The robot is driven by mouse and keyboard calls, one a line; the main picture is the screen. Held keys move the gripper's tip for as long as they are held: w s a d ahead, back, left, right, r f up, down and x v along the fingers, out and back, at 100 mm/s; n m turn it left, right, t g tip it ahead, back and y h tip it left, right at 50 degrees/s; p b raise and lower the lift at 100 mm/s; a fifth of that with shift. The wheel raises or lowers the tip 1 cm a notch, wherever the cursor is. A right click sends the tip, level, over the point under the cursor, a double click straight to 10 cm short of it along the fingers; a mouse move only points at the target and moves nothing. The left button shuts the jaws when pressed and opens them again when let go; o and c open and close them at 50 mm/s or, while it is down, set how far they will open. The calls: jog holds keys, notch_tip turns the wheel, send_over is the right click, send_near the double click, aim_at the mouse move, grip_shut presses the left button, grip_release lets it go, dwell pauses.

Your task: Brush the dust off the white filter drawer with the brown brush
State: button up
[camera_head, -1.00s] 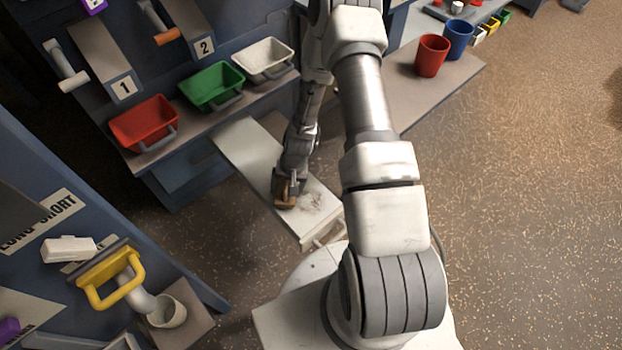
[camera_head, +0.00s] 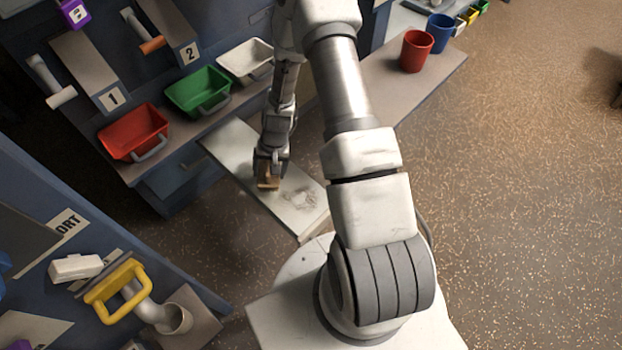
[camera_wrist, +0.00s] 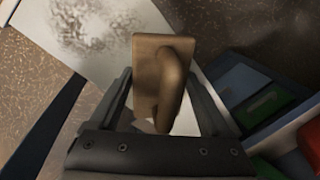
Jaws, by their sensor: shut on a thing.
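The white filter drawer (camera_head: 236,148) is pulled out from the blue cabinet, and a grey dust patch (camera_head: 299,197) lies on its top near the front end. The patch also shows in the wrist view (camera_wrist: 95,25) at the upper left. My gripper (camera_head: 268,176) is above the drawer, on the cabinet side of the dust. It is shut on the brown brush (camera_head: 268,183), whose block and handle show between the fingers in the wrist view (camera_wrist: 150,75). I cannot tell whether the bristles touch the drawer.
Red (camera_head: 134,131), green (camera_head: 198,91) and white (camera_head: 245,61) bins stand on the ledge behind the drawer. A red cup (camera_head: 416,51) and a blue cup (camera_head: 439,33) stand on the right shelf. A yellow handle (camera_head: 118,290) is at the lower left. Open floor lies right.

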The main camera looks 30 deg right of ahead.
jog(key=shift+r+p, duration=0.6)
jog(key=shift+r, duration=0.8)
jog(key=shift+f+b, duration=0.1)
jog(key=shift+b, duration=0.2)
